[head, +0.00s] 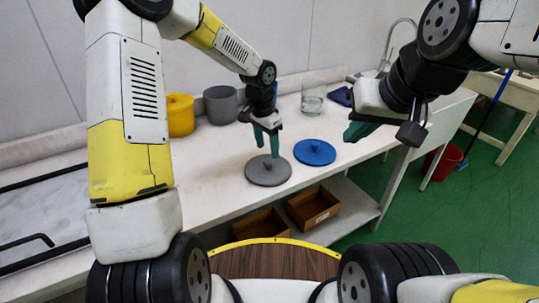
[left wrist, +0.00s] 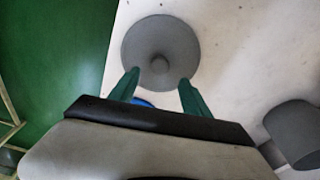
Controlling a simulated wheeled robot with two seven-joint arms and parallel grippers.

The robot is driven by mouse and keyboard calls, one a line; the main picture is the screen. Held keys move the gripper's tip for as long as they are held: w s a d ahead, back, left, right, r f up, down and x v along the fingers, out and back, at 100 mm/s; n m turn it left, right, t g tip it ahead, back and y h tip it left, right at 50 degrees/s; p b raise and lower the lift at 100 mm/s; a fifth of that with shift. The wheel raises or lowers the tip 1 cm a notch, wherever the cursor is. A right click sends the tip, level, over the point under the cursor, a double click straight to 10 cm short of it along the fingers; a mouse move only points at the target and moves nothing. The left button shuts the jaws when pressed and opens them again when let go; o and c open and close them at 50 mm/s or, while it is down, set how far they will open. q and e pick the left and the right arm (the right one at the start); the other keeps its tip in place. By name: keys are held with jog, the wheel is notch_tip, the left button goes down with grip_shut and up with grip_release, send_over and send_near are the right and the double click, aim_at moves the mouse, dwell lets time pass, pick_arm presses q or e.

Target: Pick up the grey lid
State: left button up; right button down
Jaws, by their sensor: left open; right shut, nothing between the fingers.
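The grey lid (head: 268,172) lies flat on the white counter, a round disc with a small knob in its middle. It also shows in the left wrist view (left wrist: 160,42), with its knob just beyond the fingertips. My left gripper (head: 266,143) is open and empty, pointing down above the lid. In the left wrist view its two green fingers (left wrist: 158,78) stand apart, on either side of the knob's line. My right gripper (head: 355,135) is shut and empty, held over the counter's right part, away from the lid.
A blue lid (head: 315,152) lies right of the grey one. A yellow pot (head: 180,115), a grey pot (head: 221,104) and a glass beaker (head: 313,100) stand at the back. Brown boxes (head: 313,206) sit on the shelf below. The counter (head: 215,165) left of the grey lid is clear.

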aim_at(268, 161)
pick_arm(q)
notch_tip(268, 161, down, 5)
grip_shut()
dwell(0.4)
